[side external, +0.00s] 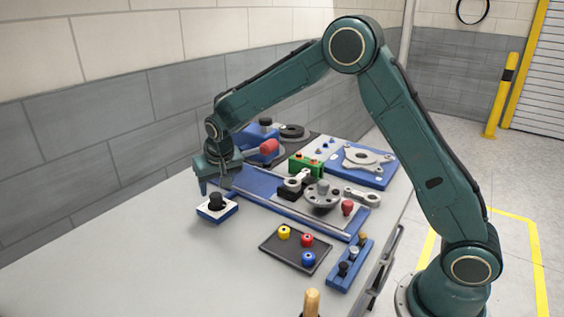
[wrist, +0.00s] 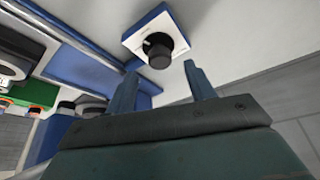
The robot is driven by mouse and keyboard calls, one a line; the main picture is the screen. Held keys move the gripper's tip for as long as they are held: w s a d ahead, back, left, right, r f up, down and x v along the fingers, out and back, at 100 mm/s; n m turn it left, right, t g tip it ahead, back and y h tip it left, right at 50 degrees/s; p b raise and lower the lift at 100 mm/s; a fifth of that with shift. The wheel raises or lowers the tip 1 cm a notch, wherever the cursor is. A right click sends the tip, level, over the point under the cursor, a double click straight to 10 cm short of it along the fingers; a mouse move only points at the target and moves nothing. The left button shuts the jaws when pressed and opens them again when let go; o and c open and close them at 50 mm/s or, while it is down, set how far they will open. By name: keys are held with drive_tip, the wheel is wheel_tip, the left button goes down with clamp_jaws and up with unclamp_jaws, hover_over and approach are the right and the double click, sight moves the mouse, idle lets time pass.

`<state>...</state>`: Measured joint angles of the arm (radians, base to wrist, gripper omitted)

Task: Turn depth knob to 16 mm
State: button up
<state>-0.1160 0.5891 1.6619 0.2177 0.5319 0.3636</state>
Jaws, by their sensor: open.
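The likely depth knob is a black round knob (side external: 216,200) on a small blue block with a white top plate (side external: 208,211), standing on the table at the left of the fixture. In the wrist view the black knob (wrist: 159,52) sits on its white plate (wrist: 133,41), beyond the fingertips. My gripper (side external: 214,188) is above and slightly behind the knob in the side view. In the wrist view my gripper (wrist: 161,68) has its two fingers wide apart, with nothing between them. No scale reading is legible.
A blue chassis fixture (side external: 345,236) with metal parts lies right of the knob. A red-ended lever (side external: 268,147) stands close behind my gripper. A dark tray (side external: 271,248) with yellow, red and blue pieces is in front. The table's left front is clear.

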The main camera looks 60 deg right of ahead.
drive_tip(key=v, duration=1)
drive_tip(key=shift+w+f, duration=0.1)
drive_tip(key=shift+w, duration=0.1)
drive_tip(key=n+g+y, duration=0.2)
drive_tip(key=n+g, duration=0.2)
drive_tip(key=n, duration=0.7)
hover_over(216, 195)
drive_tip(key=shift+w+r, duration=0.1)
drive_tip(key=shift+r, duration=0.4)
drive_tip(key=shift+f, duration=0.1)
wheel_tip(216, 195, down, 14)
drive_tip(key=shift+r, duration=0.15)
